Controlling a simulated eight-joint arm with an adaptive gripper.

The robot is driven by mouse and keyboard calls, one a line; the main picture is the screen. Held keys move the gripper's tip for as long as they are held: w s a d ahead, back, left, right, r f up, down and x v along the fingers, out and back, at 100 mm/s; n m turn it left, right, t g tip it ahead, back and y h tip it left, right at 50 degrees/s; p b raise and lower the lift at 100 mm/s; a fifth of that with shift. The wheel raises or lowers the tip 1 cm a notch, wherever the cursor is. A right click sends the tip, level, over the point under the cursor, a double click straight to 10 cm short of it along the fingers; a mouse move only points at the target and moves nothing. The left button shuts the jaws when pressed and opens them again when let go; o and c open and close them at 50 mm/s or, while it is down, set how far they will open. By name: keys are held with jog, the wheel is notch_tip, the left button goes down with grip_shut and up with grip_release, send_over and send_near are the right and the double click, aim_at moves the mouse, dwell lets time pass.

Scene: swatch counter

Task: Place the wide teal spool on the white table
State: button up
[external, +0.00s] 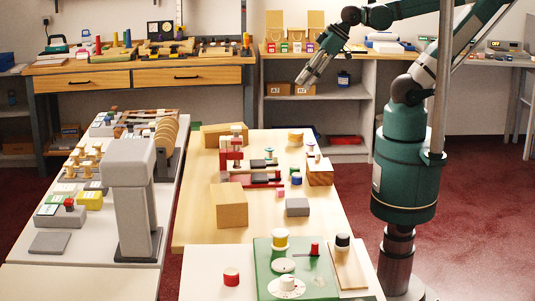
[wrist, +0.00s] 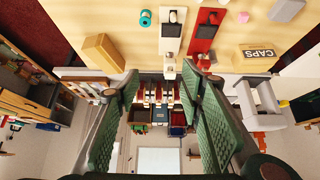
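The teal spool (wrist: 146,18) lies on the wooden tabletop near the top of the wrist view, beside a white-based fixture (wrist: 170,40). A white tabletop (external: 205,265) stands at the front of the external view, and another pale table (external: 40,285) runs along the left.
A red-based fixture (wrist: 203,38), a CAPS box (wrist: 255,58), a wooden block (wrist: 103,52) and a pink piece (wrist: 283,10) are near the spool. A green board (external: 265,258) occupies part of the front white tabletop. A grey post (external: 133,205) stands at left.

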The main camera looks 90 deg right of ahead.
jog(key=shift+o, duration=0.5)
jog(key=shift+w+f, duration=0.1)
jog(key=n+g+h+b, duration=0.1)
jog(key=n+g, duration=0.6)
jog(key=n, duration=1.2)
send_over(270, 149)
jog(key=f, duration=1.3)
jog(key=a+f, duration=0.1)
jog(key=f, duration=0.6)
jog(key=shift+f, duration=0.35)
jog(key=shift+d+f+n, duration=0.2)
jog(key=shift+f+n, duration=0.4)
jog(key=shift+f, duration=0.35)
jog(key=shift+d+f+b, duration=0.15)
jog(key=shift+f+b, duration=0.15)
jog(key=shift+f, duration=0.95)
jog(key=shift+d+f+b, duration=0.25)
jog(key=shift+f+b, duration=0.1)
jog(key=shift+f, duration=0.95)
jog(key=shift+d+f+b, duration=0.2)
jog(key=shift+f+b, duration=0.15)
jog(key=shift+f, duration=0.95)
